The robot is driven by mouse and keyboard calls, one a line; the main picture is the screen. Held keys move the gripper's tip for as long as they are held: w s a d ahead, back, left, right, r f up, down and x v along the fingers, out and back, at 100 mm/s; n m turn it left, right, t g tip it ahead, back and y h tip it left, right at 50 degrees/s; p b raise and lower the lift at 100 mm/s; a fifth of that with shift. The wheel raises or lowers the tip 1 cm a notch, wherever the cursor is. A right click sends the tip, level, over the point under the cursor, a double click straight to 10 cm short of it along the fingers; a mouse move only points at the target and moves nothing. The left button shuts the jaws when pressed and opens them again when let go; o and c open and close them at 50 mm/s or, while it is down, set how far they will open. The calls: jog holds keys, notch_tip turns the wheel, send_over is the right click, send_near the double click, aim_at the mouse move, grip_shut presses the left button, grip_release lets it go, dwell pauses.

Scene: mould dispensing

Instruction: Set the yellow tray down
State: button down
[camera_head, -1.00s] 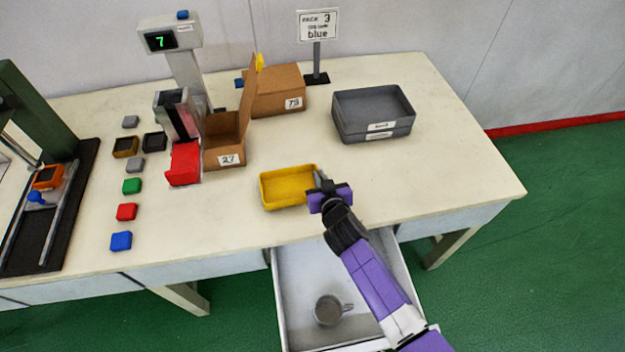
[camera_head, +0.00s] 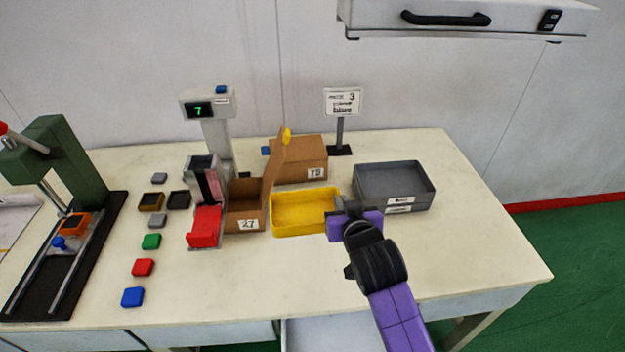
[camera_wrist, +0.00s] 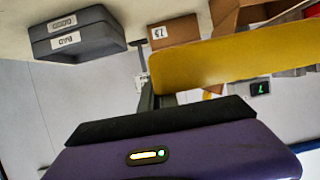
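The yellow tray (camera_head: 302,231) is a shallow open box, empty inside, in front of the cardboard boxes in the head view. It looks lifted a little above the table, though the exact gap cannot be told. My gripper (camera_head: 338,207) is at its right end, shut on the rim. In the wrist view the tray (camera_wrist: 235,60) is a large yellow surface beside my gripper's fingers (camera_wrist: 153,92). The fingertips are partly hidden by the tray. The white table (camera_head: 270,270) has bare surface below and in front of the tray.
Grey stacked trays (camera_head: 412,205) stand to the right. An open cardboard box (camera_head: 245,222) marked 27 is close on the left, a closed box (camera_head: 300,165) behind. A sign (camera_head: 342,101) stands at the back. Coloured blocks (camera_head: 143,267) lie left. The front of the table is clear.

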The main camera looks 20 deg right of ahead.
jog(key=shift+w+r, duration=0.2)
jog(key=shift+r, duration=0.5)
jog(key=s+a+f+n+y, duration=0.1)
jog(key=s+a+f, duration=0.3)
jog(key=s+f, duration=0.4)
jog(key=s+a+f+n+y, duration=0.2)
jog(key=s+a+f, duration=0.2)
jog(key=s+f, duration=0.4)
jog(key=shift+f+t, duration=0.3)
jog(key=shift+f, duration=0.65)
